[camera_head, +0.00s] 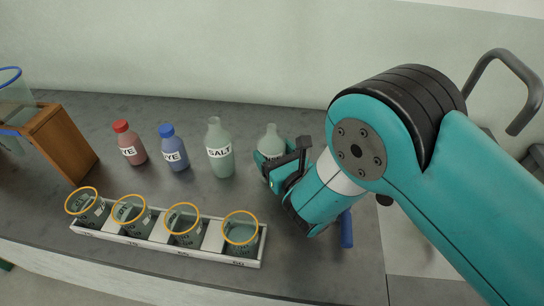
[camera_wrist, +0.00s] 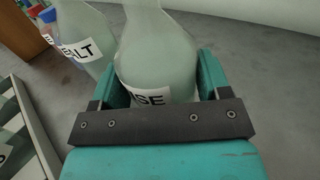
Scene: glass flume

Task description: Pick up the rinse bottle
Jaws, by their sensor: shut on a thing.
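The rinse bottle (camera_head: 270,141) is pale green and translucent, standing at the right end of the bottle row; my gripper hides its lower part in the head view. In the wrist view, the bottle (camera_wrist: 156,60) fills the space between the jaws, and part of its label reads "SE". My gripper (camera_head: 284,166) is shut on its body, one finger on each side (camera_wrist: 160,82). The bottle looks upright. I cannot tell whether its base touches the counter.
The salt bottle (camera_head: 219,150) stands close on the left, then a blue dye bottle (camera_head: 174,152) and a red-capped one (camera_head: 130,146). A white rack (camera_head: 135,240) with several orange-rimmed beakers lies in front. A wooden block (camera_head: 62,145) stands far left. The counter (camera_head: 330,275) is bare front right.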

